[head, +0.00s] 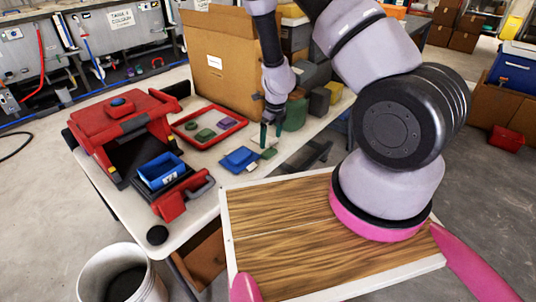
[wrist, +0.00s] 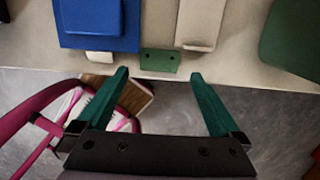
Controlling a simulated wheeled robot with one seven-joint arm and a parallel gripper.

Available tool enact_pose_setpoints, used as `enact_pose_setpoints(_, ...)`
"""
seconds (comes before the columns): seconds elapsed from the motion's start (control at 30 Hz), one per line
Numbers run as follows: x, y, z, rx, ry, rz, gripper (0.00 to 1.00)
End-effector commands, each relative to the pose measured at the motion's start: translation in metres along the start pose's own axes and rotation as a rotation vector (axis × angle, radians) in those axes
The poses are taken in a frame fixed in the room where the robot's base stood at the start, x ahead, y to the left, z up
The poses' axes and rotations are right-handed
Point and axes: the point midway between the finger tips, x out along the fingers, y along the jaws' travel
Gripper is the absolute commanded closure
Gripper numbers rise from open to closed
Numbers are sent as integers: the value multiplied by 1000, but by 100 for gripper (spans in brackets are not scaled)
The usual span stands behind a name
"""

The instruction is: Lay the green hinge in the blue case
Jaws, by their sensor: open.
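The green hinge (head: 269,154) lies on the pale table near its front edge. In the wrist view the hinge (wrist: 160,61) is a small flat green plate with dark holes, just beyond the fingertips and between their lines. My gripper (head: 270,136) is open and empty, above the table by the hinge; in the wrist view its green fingers (wrist: 160,74) are apart and do not touch it. A flat blue case (head: 240,159) lies left of the hinge and shows at the wrist view's upper left (wrist: 98,24). I cannot tell whether it is open.
A red toolbox (head: 125,117) stands at the table's left, with an open blue bin (head: 161,171) before it. A red tray (head: 209,125) holds small green and purple pieces. A cardboard box (head: 216,62) stands behind. A green block (head: 295,112) stands right of the gripper.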

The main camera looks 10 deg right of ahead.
Motion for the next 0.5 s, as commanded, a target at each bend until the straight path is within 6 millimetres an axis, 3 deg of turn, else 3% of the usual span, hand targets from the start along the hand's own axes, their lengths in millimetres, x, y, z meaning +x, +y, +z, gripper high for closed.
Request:
enact_pose_setpoints(0.17,13,0,0,-1,0,0,0)
enact_pose_setpoints(0.5,58,2,-2,-2,0,0,0)
